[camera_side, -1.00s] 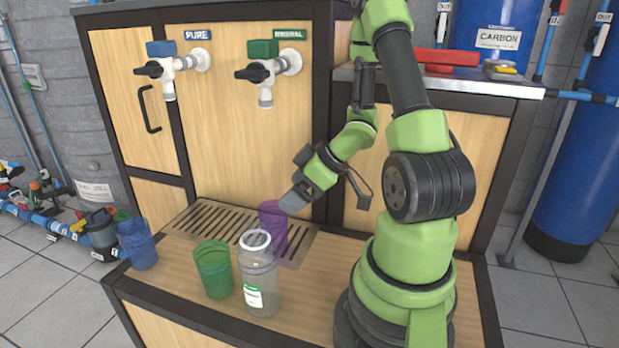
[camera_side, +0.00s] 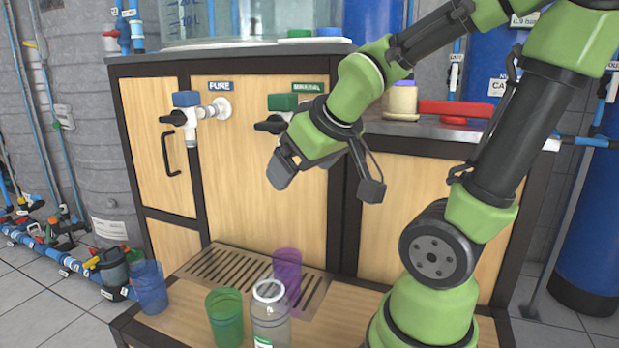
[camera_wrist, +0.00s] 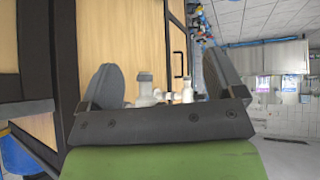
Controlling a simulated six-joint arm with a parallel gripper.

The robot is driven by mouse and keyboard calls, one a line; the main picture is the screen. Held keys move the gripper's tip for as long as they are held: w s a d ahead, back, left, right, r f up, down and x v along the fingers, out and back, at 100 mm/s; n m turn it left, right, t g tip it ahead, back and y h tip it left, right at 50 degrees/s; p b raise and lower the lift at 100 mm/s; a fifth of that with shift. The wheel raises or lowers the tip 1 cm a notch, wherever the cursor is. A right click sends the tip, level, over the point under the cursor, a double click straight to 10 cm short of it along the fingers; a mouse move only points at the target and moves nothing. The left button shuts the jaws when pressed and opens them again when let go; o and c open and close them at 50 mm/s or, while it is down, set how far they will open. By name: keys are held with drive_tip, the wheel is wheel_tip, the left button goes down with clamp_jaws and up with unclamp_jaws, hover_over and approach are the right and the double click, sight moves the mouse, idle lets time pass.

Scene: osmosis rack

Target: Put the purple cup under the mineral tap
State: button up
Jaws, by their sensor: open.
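The purple cup (camera_side: 287,275) stands upright on the drip grate (camera_side: 225,268), behind the clear jar, which hides part of it. The mineral tap, with a green block (camera_side: 283,102) and black handle, is on the wood panel under the MINERAL label; my gripper and arm hide its lower part. My gripper (camera_side: 290,180) is raised well above the cup, in front of the tap, apart from the cup. In the wrist view my gripper (camera_wrist: 165,85) shows two fingers spread wide, with white tap parts (camera_wrist: 150,90) seen between them and nothing held.
A clear jar (camera_side: 270,318) and a green cup (camera_side: 225,316) stand in front of the purple cup. A blue cup (camera_side: 149,287) is at the left edge of the counter. The pure tap (camera_side: 188,115) is to the left. A red object (camera_side: 455,108) lies on the upper shelf.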

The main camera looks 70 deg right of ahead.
drive_tip(key=s+a+r+y, duration=0.2)
drive_tip(key=s+a+y, duration=0.3)
drive_tip(key=a, duration=0.6)
drive_tip(key=shift+s+r+y, duration=0.15)
drive_tip(key=shift+r+y, duration=0.05)
drive_tip(key=shift+y, duration=0.1)
